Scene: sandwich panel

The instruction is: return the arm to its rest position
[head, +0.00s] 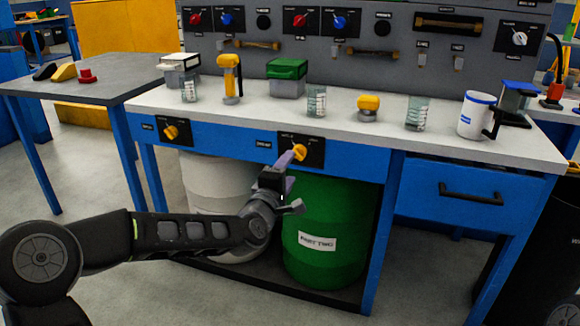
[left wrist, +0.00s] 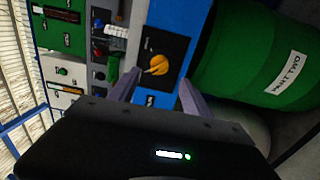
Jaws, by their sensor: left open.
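My left arm (head: 180,231) reaches in from the left, low in front of the blue workbench. My left gripper (head: 288,171) is open, with its purple-grey fingers apart and nothing held between them. In the head view one finger overlaps the edge of a yellow knob (head: 299,152) on a black panel of the bench front. In the left wrist view the knob (left wrist: 157,65) shows beyond and between the fingertips (left wrist: 159,80). The gap to the knob is hard to judge. My right gripper is not in view.
A green barrel (head: 328,245) and a white barrel (head: 212,184) stand under the bench, close to my left gripper. The white worktop (head: 335,119) carries beakers and a yellow-handled tool. A drawer (head: 470,192) is at right. Open floor (head: 105,180) lies at left.

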